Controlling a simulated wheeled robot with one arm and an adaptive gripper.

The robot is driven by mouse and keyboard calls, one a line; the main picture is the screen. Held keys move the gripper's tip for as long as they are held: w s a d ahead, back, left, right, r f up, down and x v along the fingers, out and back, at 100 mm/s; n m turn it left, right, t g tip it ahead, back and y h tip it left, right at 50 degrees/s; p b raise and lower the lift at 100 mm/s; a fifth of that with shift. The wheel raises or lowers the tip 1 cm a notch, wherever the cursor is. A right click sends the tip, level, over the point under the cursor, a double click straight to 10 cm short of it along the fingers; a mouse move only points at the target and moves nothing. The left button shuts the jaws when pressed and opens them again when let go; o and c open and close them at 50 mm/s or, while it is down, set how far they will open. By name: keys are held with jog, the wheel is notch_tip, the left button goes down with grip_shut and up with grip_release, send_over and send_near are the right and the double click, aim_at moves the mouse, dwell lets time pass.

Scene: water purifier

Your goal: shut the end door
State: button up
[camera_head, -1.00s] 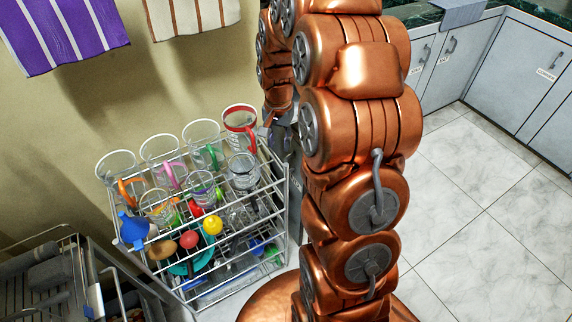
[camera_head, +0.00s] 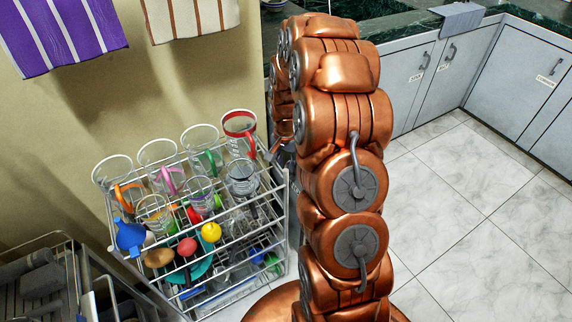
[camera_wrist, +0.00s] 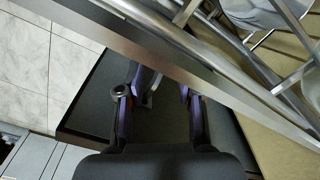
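Grey cabinet doors with handles and small labels line the right side: a left door (camera_head: 412,88), a middle door (camera_head: 447,75) and a wide right door (camera_head: 520,75). These look shut. I cannot tell which door is the end door. In the head view my gripper is hidden behind my copper arm. In the wrist view my gripper (camera_wrist: 166,98) has its two dark and purple fingers apart, with nothing seen between them. A dark flat panel (camera_wrist: 88,112) lies beyond the fingers; I cannot tell if it is a door.
A wire rack (camera_head: 215,262) with several glass mugs and utensils stands left of my arm. A metal rail (camera_wrist: 200,55) crosses the wrist view close to my fingers. Towels (camera_head: 62,35) hang on the wall. The tiled floor (camera_head: 460,210) at right is clear.

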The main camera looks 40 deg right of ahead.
jog(key=shift+f, duration=0.8)
jog(key=shift+r, duration=0.1)
jog(key=c, duration=0.7)
jog(key=shift+w, duration=0.15)
